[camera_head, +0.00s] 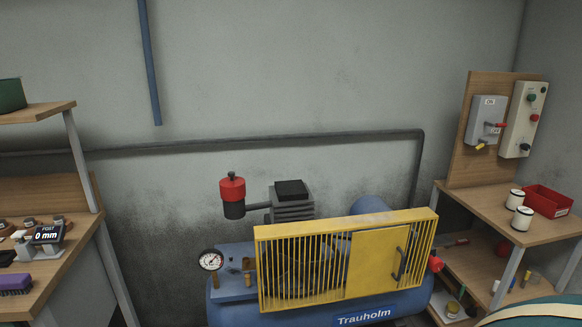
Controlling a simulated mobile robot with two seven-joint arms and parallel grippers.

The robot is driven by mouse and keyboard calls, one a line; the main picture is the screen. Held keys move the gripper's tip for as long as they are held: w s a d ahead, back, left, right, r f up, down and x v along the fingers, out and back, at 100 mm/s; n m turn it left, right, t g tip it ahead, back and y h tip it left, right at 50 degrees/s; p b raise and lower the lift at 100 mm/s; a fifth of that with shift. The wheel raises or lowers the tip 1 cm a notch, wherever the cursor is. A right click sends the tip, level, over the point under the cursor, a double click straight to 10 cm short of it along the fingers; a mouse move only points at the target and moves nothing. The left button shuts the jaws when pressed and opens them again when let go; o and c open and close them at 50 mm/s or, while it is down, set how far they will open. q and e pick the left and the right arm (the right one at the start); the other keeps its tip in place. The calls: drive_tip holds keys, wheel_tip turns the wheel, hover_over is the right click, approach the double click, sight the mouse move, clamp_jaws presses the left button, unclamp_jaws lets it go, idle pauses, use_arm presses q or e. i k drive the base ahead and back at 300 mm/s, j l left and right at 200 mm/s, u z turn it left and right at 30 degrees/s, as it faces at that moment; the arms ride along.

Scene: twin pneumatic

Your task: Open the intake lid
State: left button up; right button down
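A blue compressor (405,303) marked "Trauholm" stands on the floor at the lower middle of the head view. At its upper left, a black cylinder with a red top, which looks like the air intake (234,208), joins the dark finned pump head (292,205) by a short pipe. The red top (232,188) sits on the black cylinder and has a small knob on it; it looks shut. Neither of my grippers shows in this view.
A yellow guard (375,262) with a handled door covers the compressor's front; a gauge (210,260) stands at its left. A workbench (75,262) is at left. At right, a shelf bench (484,208) holds white canisters and a red bin (548,201).

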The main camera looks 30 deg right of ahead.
sight(232, 188)
drive_tip(key=i+j+z, duration=0.15)
drive_tip(key=z, duration=0.3)
drive_tip(key=i+j+z, duration=0.2)
drive_tip(key=z, duration=0.25)
drive_tip(key=i+j+z, duration=0.15)
drive_tip(key=z, duration=0.35)
drive_tip(key=j, duration=0.1)
